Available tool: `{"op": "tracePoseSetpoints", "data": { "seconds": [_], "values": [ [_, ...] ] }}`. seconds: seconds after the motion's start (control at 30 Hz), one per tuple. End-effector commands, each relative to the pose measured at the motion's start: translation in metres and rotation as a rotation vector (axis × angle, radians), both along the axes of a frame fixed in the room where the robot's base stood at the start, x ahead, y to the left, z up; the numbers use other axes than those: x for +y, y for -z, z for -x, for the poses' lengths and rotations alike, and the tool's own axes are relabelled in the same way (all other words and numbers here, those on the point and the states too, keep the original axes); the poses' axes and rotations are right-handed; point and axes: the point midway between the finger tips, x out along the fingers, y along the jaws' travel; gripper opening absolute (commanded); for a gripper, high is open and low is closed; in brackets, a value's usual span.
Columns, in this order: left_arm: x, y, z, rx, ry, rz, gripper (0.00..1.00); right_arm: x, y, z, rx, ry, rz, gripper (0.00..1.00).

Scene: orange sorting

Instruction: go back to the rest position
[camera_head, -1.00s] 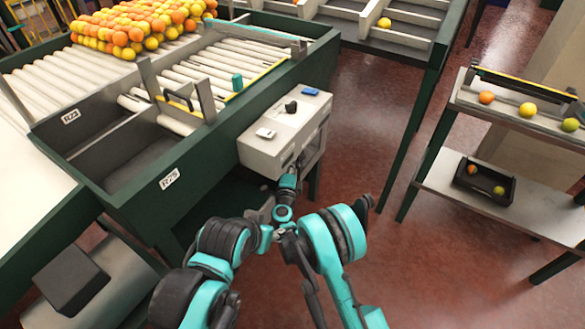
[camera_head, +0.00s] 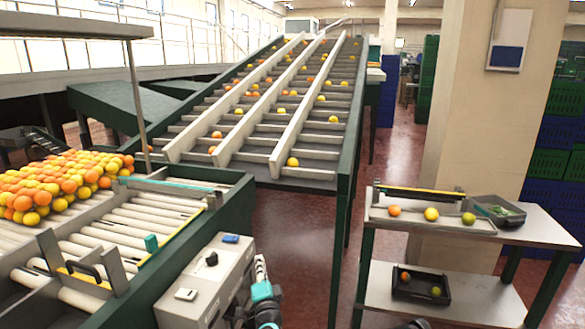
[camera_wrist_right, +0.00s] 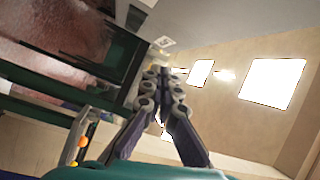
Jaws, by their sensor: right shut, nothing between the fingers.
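My right gripper (camera_head: 260,264) shows at the bottom of the head view, just right of the white control box (camera_head: 205,285). It points upward with its fingers together and nothing between them. In the right wrist view the two jointed grey fingers (camera_wrist_right: 161,73) meet at their tips, empty, against the pale wall and bright windows. My left gripper does not show clearly in the head view. A dark tip at the bottom edge is too cut off to identify.
The roller table (camera_head: 150,222) with heaped oranges stands left. A sloped sorting conveyor (camera_head: 345,135) rises behind. At right is a two-level stand (camera_head: 455,292) with a black tray (camera_head: 403,290) holding two fruits on its lower shelf. Red floor lies between the conveyor and stand.

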Motion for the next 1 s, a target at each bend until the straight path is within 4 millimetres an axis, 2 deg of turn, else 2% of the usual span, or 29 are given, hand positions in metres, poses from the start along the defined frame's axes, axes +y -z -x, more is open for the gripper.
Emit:
{"op": "tracePoseSetpoints", "data": {
  "seconds": [0.03, 0.13, 0.23, 0.37, 0.47, 0.57, 0.8, 0.9, 1.0],
  "values": [
    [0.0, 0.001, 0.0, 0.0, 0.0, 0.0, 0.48, -0.01, -0.022, 0.008, -0.006, -0.029, 0.067, 0.0],
    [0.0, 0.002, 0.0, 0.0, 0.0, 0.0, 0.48, -0.026, -0.05, 0.028, -0.001, -0.094, 0.212, 0.0],
    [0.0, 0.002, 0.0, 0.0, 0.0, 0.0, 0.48, -0.045, -0.066, 0.055, 0.024, -0.152, 0.36, 0.0],
    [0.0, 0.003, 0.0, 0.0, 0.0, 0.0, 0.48, -0.075, -0.069, 0.098, 0.087, -0.219, 0.552, 0.0],
    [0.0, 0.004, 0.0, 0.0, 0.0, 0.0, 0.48, -0.103, -0.059, 0.137, 0.16, -0.263, 0.697, 0.0],
    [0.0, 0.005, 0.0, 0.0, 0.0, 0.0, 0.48, -0.136, -0.041, 0.181, 0.254, -0.299, 0.836, 0.0],
    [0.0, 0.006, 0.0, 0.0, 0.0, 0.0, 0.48, -0.221, 0.022, 0.295, 0.538, -0.355, 1.12, 0.0],
    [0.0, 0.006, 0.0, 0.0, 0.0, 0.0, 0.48, -0.249, 0.044, 0.332, 0.645, -0.366, 1.194, 0.0],
    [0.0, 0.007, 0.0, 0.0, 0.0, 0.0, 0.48, -0.267, 0.058, 0.358, 0.718, -0.37, 1.24, 0.0]
  ]
}}
